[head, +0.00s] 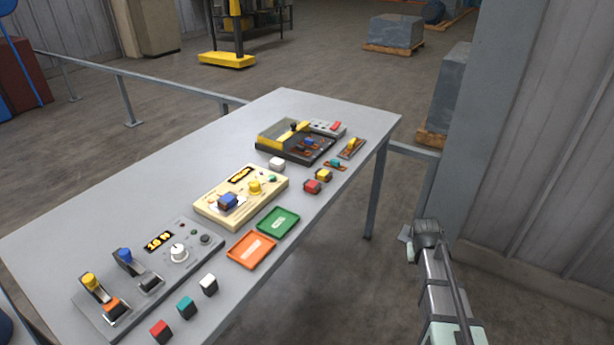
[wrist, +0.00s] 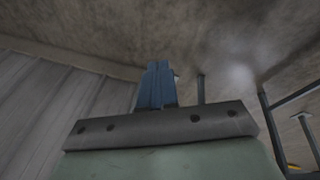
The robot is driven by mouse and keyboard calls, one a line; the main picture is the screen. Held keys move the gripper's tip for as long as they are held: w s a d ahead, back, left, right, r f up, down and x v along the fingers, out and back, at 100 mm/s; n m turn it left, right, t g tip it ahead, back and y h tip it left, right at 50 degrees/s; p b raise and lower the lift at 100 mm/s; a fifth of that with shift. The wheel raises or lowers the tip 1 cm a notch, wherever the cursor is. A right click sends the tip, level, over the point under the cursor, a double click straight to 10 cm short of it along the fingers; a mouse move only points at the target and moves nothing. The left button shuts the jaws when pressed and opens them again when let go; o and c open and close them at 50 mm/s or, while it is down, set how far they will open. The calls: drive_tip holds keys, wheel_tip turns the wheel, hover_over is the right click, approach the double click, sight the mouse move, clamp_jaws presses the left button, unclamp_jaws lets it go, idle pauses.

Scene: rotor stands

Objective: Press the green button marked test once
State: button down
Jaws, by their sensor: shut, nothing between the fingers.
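A small green button (head: 272,178) shows on the cream rotor stand (head: 240,197) in the middle of the table, beside a yellow knob (head: 254,187). Its lettering is too small to read, so I cannot tell whether it is marked test. The grey panel (head: 150,275) at the front left has a dark round button (head: 205,239) of unclear colour. My gripper (wrist: 157,68) shows in the wrist view with its blue fingers together and empty, facing floor and wall. In the head view my arm is right of the table, clear of it; the fingers cannot be made out there.
The grey table (head: 330,235) also bears a black and yellow stand (head: 268,147), a green tray (head: 278,222), an orange tray (head: 251,250) and several small coloured blocks. A grey pillar (head: 500,130) stands right of the table. A railing (head: 170,85) runs behind.

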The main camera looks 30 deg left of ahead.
drive_tip(key=a+r+n+t, duration=0.1)
drive_tip(key=a+r, duration=0.6)
drive_tip(key=a, duration=0.6)
drive_tip(key=a+r+n+t+y, duration=0.1)
drive_tip(key=a+r+n+t, duration=0.1)
drive_tip(key=a+r, duration=0.5)
drive_tip(key=a+r+n+t, duration=0.1)
drive_tip(key=a+r, duration=0.6)
drive_tip(key=a, duration=1.3)
drive_tip(key=shift+s+a+r+n+t+y, duration=0.1)
drive_tip(key=shift+r+n+t+y, duration=0.25)
drive_tip(key=shift+n, duration=0.25)
wheel_tip(320, 180, up, 9)
drive_tip(key=n+t+y, duration=0.1)
drive_tip(key=n+y, duration=0.1)
hover_over(270, 178)
drive_tip(key=shift+f+h, duration=0.2)
drive_tip(key=shift+h, duration=0.05)
drive_tip(key=shift+f, duration=4.4)
